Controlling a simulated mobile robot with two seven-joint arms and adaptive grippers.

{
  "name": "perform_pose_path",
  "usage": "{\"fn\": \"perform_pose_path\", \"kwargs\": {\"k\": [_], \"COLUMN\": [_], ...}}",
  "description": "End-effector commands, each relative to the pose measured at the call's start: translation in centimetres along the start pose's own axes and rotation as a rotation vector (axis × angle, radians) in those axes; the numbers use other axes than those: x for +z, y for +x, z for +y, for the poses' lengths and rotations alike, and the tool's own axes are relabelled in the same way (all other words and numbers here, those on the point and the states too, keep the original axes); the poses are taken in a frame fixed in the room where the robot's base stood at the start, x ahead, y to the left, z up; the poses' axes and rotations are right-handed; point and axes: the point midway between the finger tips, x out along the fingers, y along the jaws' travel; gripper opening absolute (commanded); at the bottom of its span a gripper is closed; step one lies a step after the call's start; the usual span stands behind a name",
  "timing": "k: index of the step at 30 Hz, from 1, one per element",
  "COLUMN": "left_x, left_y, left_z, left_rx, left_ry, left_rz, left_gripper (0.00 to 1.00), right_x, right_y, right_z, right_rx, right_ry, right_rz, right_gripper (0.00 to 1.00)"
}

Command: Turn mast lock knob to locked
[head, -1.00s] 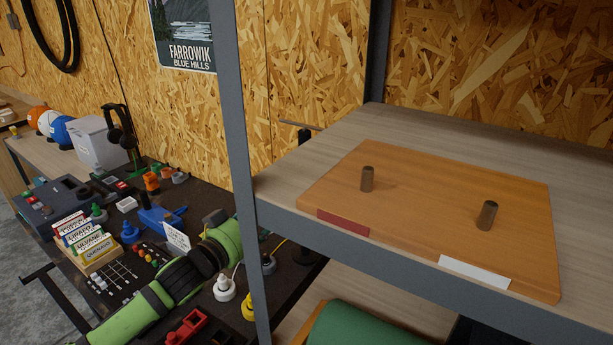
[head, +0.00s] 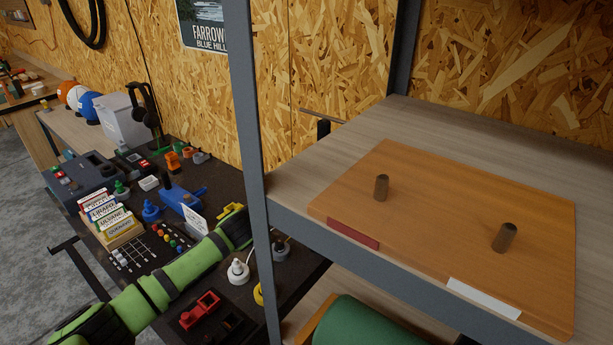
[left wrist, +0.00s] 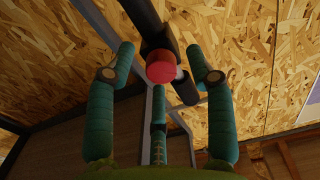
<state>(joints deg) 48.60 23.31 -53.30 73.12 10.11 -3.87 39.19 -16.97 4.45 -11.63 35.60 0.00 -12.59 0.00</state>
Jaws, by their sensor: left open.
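A red round knob (left wrist: 161,67) shows in the left wrist view, on a dark clamp-like fitting on a dark bar (left wrist: 141,18). My left gripper (left wrist: 160,62) has its teal fingers spread, one on each side of the knob, with a visible gap at both sides. I cannot tell how far the knob lies beyond the fingertips, or its lock setting. In the head view my left arm's green link reaches behind the grey shelf post, which hides the gripper. A dark upright piece with a thin rod (head: 322,127) shows behind the shelf. My right gripper is not in view.
The grey shelf post (head: 252,150) stands close to my left arm. A wooden board (head: 450,225) with two pegs lies on the shelf. Below, the dark bench (head: 165,235) is crowded with a blue vise, labelled boxes and a white knob (head: 238,270). A chipboard wall closes the back.

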Motion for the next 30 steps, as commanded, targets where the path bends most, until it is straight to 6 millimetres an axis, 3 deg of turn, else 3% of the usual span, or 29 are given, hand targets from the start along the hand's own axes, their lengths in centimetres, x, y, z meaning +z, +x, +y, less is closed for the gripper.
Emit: {"fn": "perform_pose_path", "kwargs": {"k": [7,8,9,12,23,30], "left_x": [0.0,0.0,0.0,0.0,0.2,0.2], "left_y": [0.1,0.1,0.1,0.1,0.1,0.1], "left_z": [0.0,0.0,0.0,0.0,0.0,0.0], "left_rx": [0.000,0.000,0.000,0.000,0.000,-0.001], "left_ry": [0.000,0.000,0.000,0.000,0.023,0.140], "left_rz": [0.000,0.000,0.000,0.000,-0.002,-0.004], "left_gripper": [0.54,0.50,0.34,0.00,0.00,0.00], "right_x": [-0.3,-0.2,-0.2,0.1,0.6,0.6], "right_y": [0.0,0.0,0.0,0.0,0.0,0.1], "right_z": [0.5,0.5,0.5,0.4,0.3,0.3], "right_rx": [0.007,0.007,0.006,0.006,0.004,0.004], "right_ry": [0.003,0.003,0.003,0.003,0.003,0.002], "right_rz": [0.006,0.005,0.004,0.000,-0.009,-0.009], "right_gripper": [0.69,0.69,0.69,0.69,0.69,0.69]}}
